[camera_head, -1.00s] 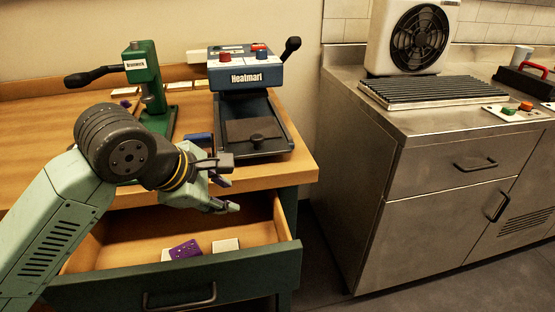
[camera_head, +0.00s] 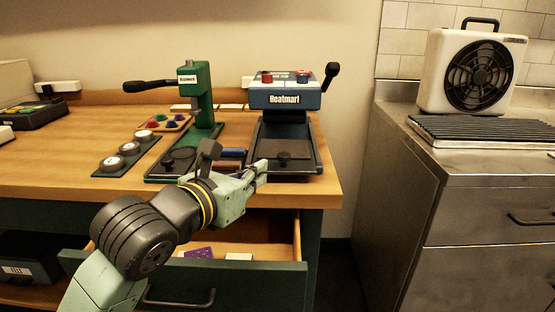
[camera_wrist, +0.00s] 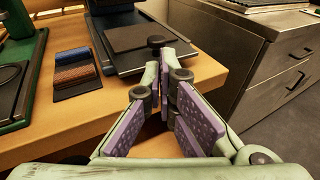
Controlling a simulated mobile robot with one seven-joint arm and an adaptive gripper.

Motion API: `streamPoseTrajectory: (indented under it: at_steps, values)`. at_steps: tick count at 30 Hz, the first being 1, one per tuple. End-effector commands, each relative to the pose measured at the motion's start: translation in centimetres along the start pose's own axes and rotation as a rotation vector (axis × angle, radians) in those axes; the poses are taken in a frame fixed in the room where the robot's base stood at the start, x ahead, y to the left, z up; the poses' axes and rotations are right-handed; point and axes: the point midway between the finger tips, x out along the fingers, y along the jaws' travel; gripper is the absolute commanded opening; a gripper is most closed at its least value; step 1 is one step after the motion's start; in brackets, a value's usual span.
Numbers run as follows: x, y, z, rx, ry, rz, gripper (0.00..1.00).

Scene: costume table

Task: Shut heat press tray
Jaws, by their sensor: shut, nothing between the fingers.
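The heat press (camera_head: 285,98), marked Heatmart, stands on the wooden table near its right end. Its tray (camera_head: 286,162) is pulled out toward the table's front edge, with a dark plate and a small knob on it. In the wrist view the tray (camera_wrist: 172,50) lies just beyond my fingertips, with the black knob (camera_wrist: 156,41) close to them. My gripper (camera_head: 262,172) is shut and empty at the tray's front left corner. I cannot tell whether it touches the tray.
An open drawer (camera_head: 210,278) juts out below the table, holding a purple piece and a white piece. A green press (camera_head: 203,100) stands left of the heat press, with coloured rolls (camera_wrist: 75,70) between them. A steel counter with a fan (camera_head: 472,72) is at right.

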Motion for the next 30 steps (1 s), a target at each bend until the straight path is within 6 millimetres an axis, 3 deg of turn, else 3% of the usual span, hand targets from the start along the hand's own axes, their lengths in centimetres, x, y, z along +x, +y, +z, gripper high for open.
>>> streamPoseTrajectory:
  at_steps: [6,12,30]
  values:
    - [4.6,-0.1,0.2,0.000,0.001,-0.003,0.00]
    - [7.2,-0.1,0.1,-0.001,0.001,-0.002,0.00]
    - [8.2,0.4,-0.1,0.001,0.001,0.000,0.00]
